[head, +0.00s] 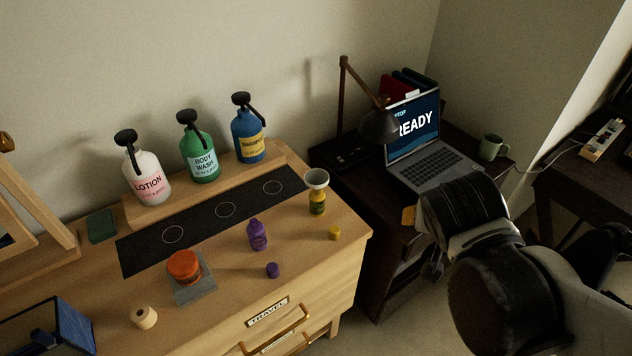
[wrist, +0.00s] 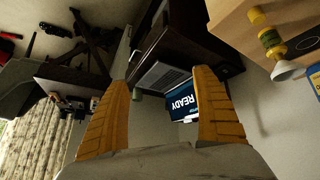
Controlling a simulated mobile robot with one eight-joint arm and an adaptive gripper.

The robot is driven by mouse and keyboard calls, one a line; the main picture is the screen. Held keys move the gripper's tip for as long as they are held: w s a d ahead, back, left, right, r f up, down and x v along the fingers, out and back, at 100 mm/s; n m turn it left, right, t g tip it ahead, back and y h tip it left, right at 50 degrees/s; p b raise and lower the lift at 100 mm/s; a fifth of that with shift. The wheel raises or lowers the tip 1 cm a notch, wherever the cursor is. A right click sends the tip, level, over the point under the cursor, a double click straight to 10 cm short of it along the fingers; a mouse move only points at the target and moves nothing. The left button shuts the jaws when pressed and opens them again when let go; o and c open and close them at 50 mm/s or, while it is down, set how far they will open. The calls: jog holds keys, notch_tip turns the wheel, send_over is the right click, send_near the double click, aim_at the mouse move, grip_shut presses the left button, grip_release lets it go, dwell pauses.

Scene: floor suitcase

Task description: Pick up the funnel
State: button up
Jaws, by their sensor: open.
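The funnel (head: 317,177) is pale, with a wide mouth facing up. It sits on top of a small yellow bottle (head: 317,203) near the right end of the wooden dresser. In the wrist view, which looks upside down, the funnel (wrist: 285,71) and the yellow bottle (wrist: 266,35) show at the upper right, outside the fingers. My gripper (wrist: 162,79) is open with nothing between its orange fingers. In the head view my gripper (head: 409,215) is right of the funnel, apart from it, mostly hidden behind my arm.
A purple bottle (head: 257,235), purple cap (head: 272,270) and yellow cap (head: 335,233) stand near the funnel. Pump bottles of lotion (head: 147,180), body wash (head: 199,155) and shampoo (head: 249,137) line the back. A lamp (head: 378,126) and laptop (head: 432,168) occupy the dark desk at right.

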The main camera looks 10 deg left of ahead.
jog(key=w+a+f+t, duration=0.1)
jog(key=w+a, duration=0.1)
jog(key=a, duration=0.5)
jog(key=w+a+f+t, duration=0.1)
jog(key=w+a+t, duration=0.15)
jog(key=a, duration=0.45)
jog(key=t, duration=0.2)
send_near(317, 181)
jog(key=shift+t+y, duration=0.25)
jog(key=shift+y, duration=0.15)
jog(key=b+x, duration=0.1)
jog(key=x, duration=0.5)
jog(key=r+b+x, duration=0.1)
jog(key=x, duration=0.2)
jog(key=shift+w+d+f+b, duration=0.15)
jog(key=shift+w+d+b, duration=0.15)
jog(key=shift+w, duration=0.15)
jog(key=shift+s, duration=0.1)
jog(key=c, duration=0.9)
